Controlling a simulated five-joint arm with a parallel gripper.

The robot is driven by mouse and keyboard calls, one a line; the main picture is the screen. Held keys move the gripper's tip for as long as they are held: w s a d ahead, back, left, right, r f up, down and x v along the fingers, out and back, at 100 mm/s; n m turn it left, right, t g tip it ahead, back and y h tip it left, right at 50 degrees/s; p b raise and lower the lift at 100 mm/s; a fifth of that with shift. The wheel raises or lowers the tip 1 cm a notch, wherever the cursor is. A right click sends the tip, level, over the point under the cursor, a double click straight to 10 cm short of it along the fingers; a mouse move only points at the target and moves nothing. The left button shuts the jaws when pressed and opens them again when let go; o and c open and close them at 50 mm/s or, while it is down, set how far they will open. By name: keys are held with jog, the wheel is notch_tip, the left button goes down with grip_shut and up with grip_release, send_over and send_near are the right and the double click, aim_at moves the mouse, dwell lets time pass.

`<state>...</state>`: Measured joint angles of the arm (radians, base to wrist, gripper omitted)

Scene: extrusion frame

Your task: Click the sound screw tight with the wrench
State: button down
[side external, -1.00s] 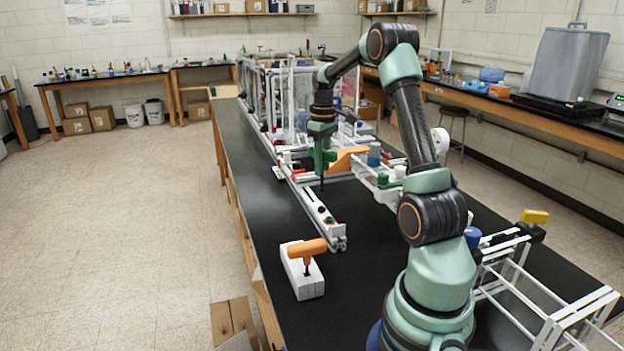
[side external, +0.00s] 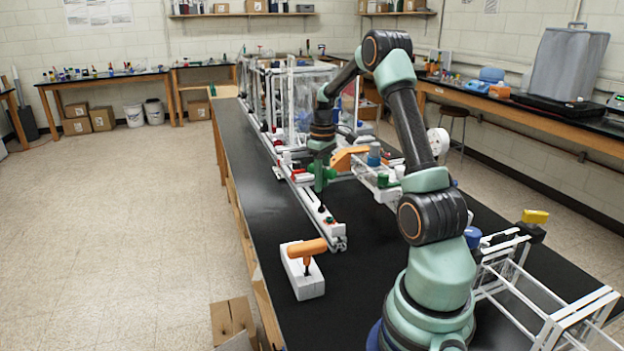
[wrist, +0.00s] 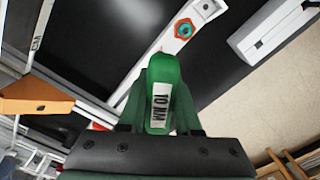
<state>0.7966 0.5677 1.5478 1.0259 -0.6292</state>
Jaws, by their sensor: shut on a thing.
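My gripper (side external: 320,172) is shut on a green-handled tool, seemingly the wrench. Its handle (wrist: 162,72) fills the middle of the wrist view, with a white label reading 10 MM. In the side view the tool points down over the white rail (side external: 301,187), its dark tip at or just above the rail's top. I cannot tell if it touches. I cannot tell which is the sound screw.
A white block (side external: 308,285) with an orange T-handled tool (side external: 306,249) stands near the table's left edge. An orange wedge (side external: 346,158) and coloured pieces lie behind my gripper. A white frame (side external: 545,300) stands at right. Black tabletop between is clear.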

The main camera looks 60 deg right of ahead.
jog(key=shift+f, duration=0.65)
dwell(1.0)
jog(key=shift+m, duration=0.7)
jog(key=shift+m, duration=0.8)
jog(key=shift+m, duration=0.7)
jog(key=shift+m, duration=0.8)
